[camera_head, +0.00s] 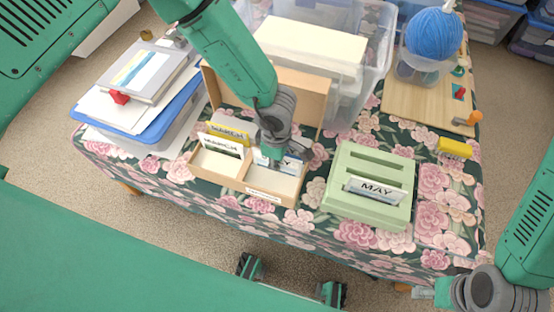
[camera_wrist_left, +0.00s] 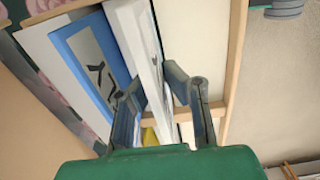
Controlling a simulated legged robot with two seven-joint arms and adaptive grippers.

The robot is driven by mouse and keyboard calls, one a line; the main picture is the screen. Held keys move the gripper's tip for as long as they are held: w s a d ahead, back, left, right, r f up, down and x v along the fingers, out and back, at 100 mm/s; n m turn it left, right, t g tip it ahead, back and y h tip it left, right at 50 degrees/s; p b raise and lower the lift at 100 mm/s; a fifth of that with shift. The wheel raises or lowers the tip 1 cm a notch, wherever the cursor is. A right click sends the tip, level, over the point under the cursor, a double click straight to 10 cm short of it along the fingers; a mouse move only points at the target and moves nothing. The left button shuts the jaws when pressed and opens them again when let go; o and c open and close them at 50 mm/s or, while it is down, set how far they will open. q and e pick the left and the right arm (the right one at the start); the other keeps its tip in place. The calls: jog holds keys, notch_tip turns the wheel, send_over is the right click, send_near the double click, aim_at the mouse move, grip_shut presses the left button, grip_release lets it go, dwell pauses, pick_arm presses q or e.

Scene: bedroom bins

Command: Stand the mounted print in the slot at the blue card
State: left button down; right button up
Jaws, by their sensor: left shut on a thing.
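My left gripper (camera_head: 274,156) reaches down into the right part of the wooden card box (camera_head: 258,192). In the left wrist view its fingers (camera_wrist_left: 160,105) close on a thick white-edged board, the mounted print (camera_wrist_left: 135,40). The print stands on edge, and its face is mostly turned away. The blue card (camera_wrist_left: 85,60), with black lettering, stands close beside it; in the head view the card (camera_head: 262,159) is partly hidden by the gripper. The bottom of the slot is hidden. My right gripper (camera_head: 425,292) is at the lower right, too unclear to tell its state.
Yellow and white MARCH cards (camera_head: 222,146) stand in the box's left part. A green slotted holder with a MAY card (camera_head: 374,190) stands to the right. A blue tray of papers (camera_head: 150,125) lies left, and a clear bin (camera_head: 375,70) stands behind. Flowered cloth is bare in front.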

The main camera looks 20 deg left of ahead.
pick_arm(q)
jog(key=shift+f, duration=0.35)
jog(key=c, duration=1.6)
grip_release()
notch_tip(320, 180, up, 12)
jog(key=shift+f, duration=0.1)
